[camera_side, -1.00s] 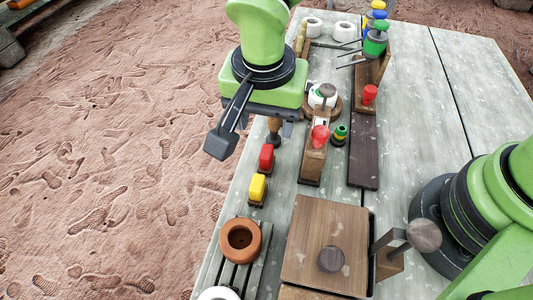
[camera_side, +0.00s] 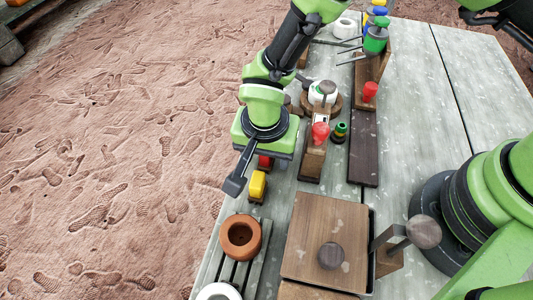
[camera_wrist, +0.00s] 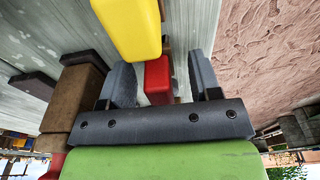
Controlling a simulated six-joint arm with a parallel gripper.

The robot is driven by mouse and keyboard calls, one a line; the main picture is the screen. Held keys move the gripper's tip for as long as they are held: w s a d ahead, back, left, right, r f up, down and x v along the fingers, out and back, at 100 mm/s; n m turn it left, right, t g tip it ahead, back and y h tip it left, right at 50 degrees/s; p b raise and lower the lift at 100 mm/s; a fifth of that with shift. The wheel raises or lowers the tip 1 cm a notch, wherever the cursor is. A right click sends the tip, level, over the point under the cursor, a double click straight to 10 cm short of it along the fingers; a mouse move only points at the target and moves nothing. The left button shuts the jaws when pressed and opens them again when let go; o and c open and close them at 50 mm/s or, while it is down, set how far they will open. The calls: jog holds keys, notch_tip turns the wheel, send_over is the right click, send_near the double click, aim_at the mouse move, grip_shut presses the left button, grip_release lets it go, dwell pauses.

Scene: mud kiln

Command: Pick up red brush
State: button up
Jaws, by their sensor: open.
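The red brush (camera_side: 265,162) stands on the table, mostly hidden under my gripper in the side view. In the wrist view its red block (camera_wrist: 158,80) shows between the two fingers, with a gap on either side. My gripper (camera_wrist: 161,80) is open and empty, with its fingers around the red brush. The yellow brush (camera_side: 257,185) stands just in front of the red one and looms close in the wrist view (camera_wrist: 130,28).
A clay pot (camera_side: 240,236) on a slatted rack and a lidded wooden box (camera_side: 325,245) stand nearer the camera. A wooden stand (camera_side: 312,160) with a red-topped tool and a green-black jar (camera_side: 340,132) are to the right. The table's left edge is close.

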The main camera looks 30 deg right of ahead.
jog(key=c, duration=1)
jog(key=shift+c, duration=0.2)
notch_tip(320, 180, up, 10)
jog(key=shift+r, duration=0.1)
